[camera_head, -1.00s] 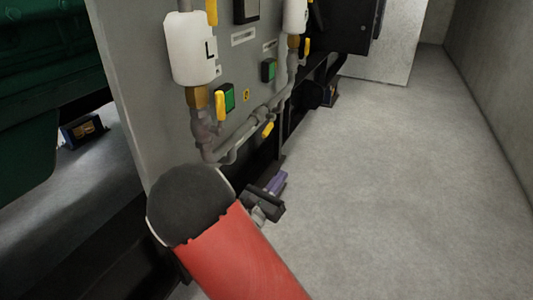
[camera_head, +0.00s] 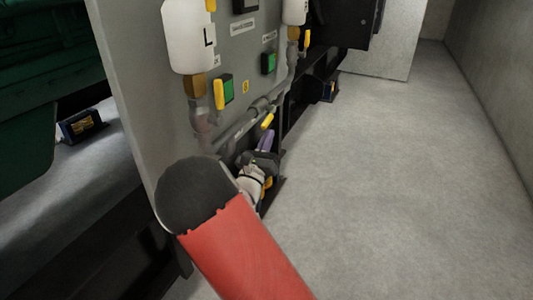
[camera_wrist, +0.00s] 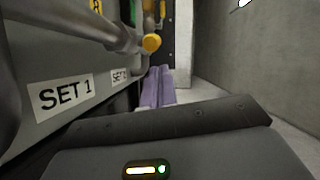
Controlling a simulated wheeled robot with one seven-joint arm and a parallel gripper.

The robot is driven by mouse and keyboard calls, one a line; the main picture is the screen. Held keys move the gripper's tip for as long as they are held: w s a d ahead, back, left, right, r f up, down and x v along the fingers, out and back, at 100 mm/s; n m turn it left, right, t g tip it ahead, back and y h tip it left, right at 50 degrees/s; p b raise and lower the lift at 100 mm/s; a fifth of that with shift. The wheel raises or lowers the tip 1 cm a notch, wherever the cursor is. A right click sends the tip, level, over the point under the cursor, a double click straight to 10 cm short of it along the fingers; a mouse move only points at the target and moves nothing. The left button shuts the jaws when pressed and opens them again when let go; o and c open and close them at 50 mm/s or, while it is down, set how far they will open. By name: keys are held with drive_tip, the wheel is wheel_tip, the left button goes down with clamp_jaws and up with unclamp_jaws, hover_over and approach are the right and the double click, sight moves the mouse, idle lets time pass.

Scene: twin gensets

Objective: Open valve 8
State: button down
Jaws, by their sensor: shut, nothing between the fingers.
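Several yellow valve handles sit on the grey panel's pipework. One upright yellow handle (camera_head: 219,94) is beside a green square at the left. A lower yellow handle (camera_head: 267,120) is on the horizontal pipe, and another (camera_head: 306,39) is farther right. I cannot read which is valve 8. My gripper (camera_head: 266,138), with purple fingers, is shut and empty just below the lower handle; contact cannot be told. In the wrist view my fingers (camera_wrist: 158,86) point ahead, below a yellow round-ended part (camera_wrist: 151,43) by the pipe. My arm hides the panel's lower part.
A white bottle (camera_head: 190,38) marked L hangs above the left pipe. "SET 1" labels (camera_wrist: 61,94) are on the grey surface left of the gripper. The concrete floor (camera_head: 400,180) at right is clear.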

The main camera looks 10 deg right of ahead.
sight(265, 125)
drive_tip(key=shift+a+r, duration=0.15)
drive_tip(key=shift+r, duration=0.5)
drive_tip(key=r+p, duration=0.1)
drive_tip(key=p, duration=0.1)
drive_tip(key=r+p, duration=0.1)
drive_tip(key=p, duration=0.1)
drive_tip(key=shift+s+a+r+g+y, duration=0.2)
drive_tip(key=shift+g+y, duration=0.1)
drive_tip(key=shift+g, duration=0.1)
drive_tip(key=shift+p, duration=1.2)
drive_tip(key=shift+f, duration=0.15)
drive_tip(key=shift+a, duration=0.1)
